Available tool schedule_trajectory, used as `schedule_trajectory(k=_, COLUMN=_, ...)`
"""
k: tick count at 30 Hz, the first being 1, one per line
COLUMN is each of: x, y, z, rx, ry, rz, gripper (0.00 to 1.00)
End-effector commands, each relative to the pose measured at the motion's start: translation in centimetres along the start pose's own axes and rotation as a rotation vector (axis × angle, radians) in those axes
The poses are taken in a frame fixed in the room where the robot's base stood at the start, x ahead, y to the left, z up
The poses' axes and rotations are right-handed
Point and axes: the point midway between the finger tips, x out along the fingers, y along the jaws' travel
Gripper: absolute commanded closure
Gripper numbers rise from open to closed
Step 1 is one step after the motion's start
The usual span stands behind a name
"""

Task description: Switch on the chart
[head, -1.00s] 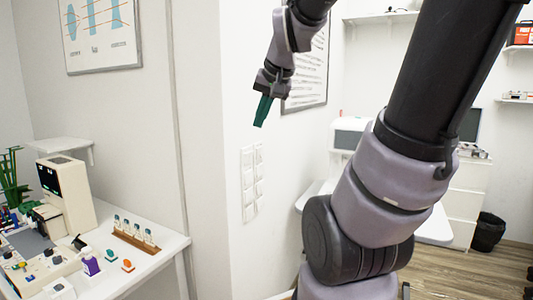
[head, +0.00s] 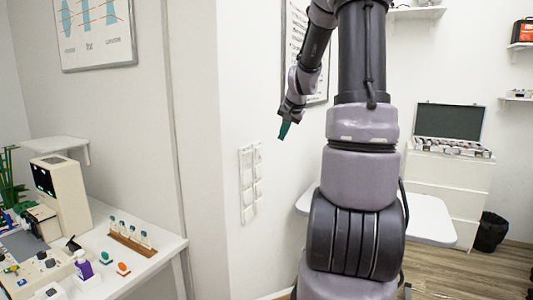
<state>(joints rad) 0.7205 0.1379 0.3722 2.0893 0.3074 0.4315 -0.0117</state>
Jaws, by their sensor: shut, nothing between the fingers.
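A framed chart with dark lines of print (head: 322,85) hangs on the wall behind my arm, which hides much of it. A panel of white wall switches (head: 247,185), in two columns, is on the white wall left of my arm. The state of each switch is too small to tell. My gripper (head: 284,131) has green fingers, is shut and empty, and points down. In the picture it is just above and right of the switch panel, and it seems apart from it.
A white table (head: 165,252) at the left holds a beige device (head: 65,190), a wooden rack of small bottles (head: 132,238) and a purple bottle (head: 83,266). At the right are a white drawer unit (head: 455,180), an open case (head: 450,125) and a black bin (head: 490,232).

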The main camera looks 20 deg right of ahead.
Motion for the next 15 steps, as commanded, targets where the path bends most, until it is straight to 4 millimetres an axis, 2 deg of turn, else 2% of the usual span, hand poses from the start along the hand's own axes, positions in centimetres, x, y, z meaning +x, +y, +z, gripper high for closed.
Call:
schedule_trajectory(k=8, x=0.3, y=0.0, z=0.1, rx=-0.001, ry=-0.002, rz=0.000, gripper=1.00)
schedule_trajectory(k=11, x=1.4, y=0.0, z=0.1, rx=0.000, ry=-0.004, rz=0.000, gripper=1.00)
schedule_trajectory(k=15, x=3.9, y=0.0, z=0.2, rx=0.000, ry=-0.006, rz=0.001, gripper=1.00)
